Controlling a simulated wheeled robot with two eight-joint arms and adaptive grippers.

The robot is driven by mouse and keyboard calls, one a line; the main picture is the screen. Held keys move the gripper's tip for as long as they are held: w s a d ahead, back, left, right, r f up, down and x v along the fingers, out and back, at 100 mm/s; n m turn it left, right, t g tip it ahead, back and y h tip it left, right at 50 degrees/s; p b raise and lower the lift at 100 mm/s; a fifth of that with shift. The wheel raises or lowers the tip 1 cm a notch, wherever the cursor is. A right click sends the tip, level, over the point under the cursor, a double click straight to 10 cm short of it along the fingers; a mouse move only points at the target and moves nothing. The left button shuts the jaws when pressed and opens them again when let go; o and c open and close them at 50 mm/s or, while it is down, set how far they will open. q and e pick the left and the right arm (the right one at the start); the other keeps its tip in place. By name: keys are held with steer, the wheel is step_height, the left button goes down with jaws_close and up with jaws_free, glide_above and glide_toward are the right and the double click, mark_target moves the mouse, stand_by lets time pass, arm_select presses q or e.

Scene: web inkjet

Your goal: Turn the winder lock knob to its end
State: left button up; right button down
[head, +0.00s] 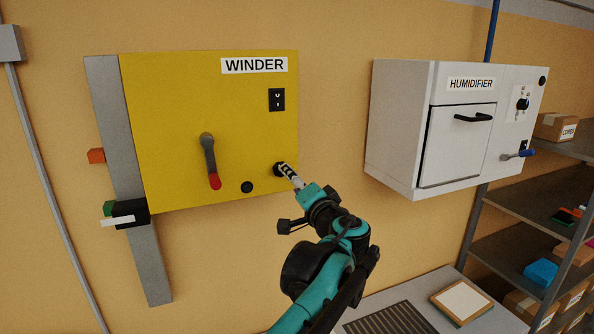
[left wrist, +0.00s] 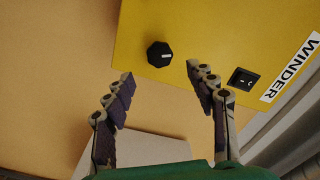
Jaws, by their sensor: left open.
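The winder (head: 215,130) is a yellow wall cabinet. Its small black knob (head: 246,187) sits low on the face, right of the lever. In the left wrist view the knob (left wrist: 159,54) is faceted with a small light mark. My left gripper (head: 281,169) is beside the knob, to its right in the head view. In the left wrist view the gripper (left wrist: 160,76) has its fingers spread and empty. The knob shows beyond and above the gap between the fingertips, apart from both. My right gripper is not in view.
A grey lever with a red tip (head: 210,160) hangs left of the knob. A black switch (head: 277,99) is above. The white humidifier (head: 430,125) hangs to the right, with shelves (head: 535,205) beyond. A grey post (head: 130,180) borders the winder's left.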

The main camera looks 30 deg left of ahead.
arm_select(q)
steer(key=p+x, duration=0.1)
steer(key=x, duration=0.7)
steer(key=shift+n+p, duration=0.3)
steer(key=shift+n, duration=0.1)
steer(key=c, duration=1.2)
